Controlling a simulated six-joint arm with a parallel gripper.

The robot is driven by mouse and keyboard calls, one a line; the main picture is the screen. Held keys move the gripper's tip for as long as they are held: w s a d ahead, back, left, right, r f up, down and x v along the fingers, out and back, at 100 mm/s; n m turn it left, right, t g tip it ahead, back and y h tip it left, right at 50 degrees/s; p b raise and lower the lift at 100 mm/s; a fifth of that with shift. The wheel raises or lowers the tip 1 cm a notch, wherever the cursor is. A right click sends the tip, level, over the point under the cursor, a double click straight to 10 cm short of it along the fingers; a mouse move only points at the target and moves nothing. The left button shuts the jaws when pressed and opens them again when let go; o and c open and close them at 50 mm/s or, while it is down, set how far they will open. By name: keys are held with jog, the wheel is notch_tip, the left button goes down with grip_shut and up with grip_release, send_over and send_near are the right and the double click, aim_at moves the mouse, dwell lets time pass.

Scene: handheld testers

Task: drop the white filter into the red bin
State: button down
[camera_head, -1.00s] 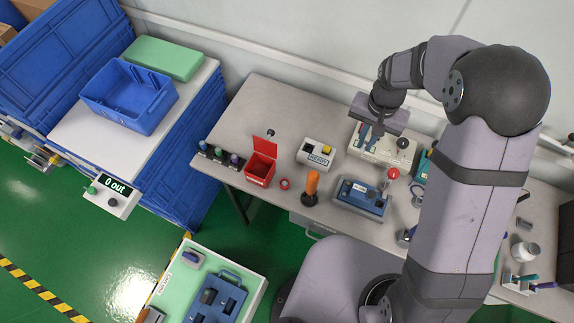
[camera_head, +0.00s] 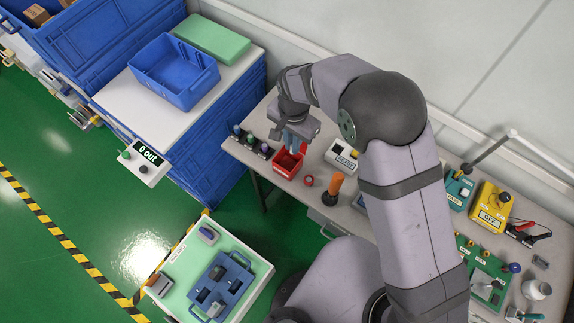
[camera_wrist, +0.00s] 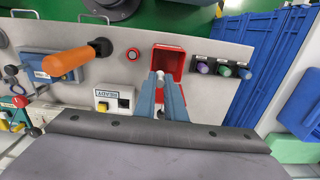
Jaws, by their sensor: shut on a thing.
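The red bin (camera_head: 283,170) stands on the grey bench with its lid raised, and it also shows in the wrist view (camera_wrist: 181,62). My gripper (camera_head: 291,140) is over the bin with its blue fingers pointing down. In the wrist view my gripper (camera_wrist: 162,82) is shut on the small white filter (camera_wrist: 160,74), which shows at the fingertips against the bin's opening. In the head view the filter is hidden by the fingers. How high it is above the bin I cannot tell.
Several coloured knobs (camera_wrist: 224,70) stand in a row beside the bin. An orange-handled tool (camera_head: 333,189) and a red button (camera_head: 308,181) are on the other side. A box marked READY (camera_head: 342,156) is close by. A blue crate (camera_head: 175,72) stands farther left.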

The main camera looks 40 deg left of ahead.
jog(key=shift+d+f, duration=0.15)
jog(key=shift+f, duration=0.15)
notch_tip(320, 180, down, 6)
jog(key=b, duration=0.4)
jog(key=shift+b, duration=0.3)
jog(key=c, duration=1.7)
grip_release()
jog(key=shift+c, duration=0.2)
jog(key=shift+r, duration=0.15)
jog(key=shift+r+b, duration=1.15)
jog(key=shift+r, duration=2.45)
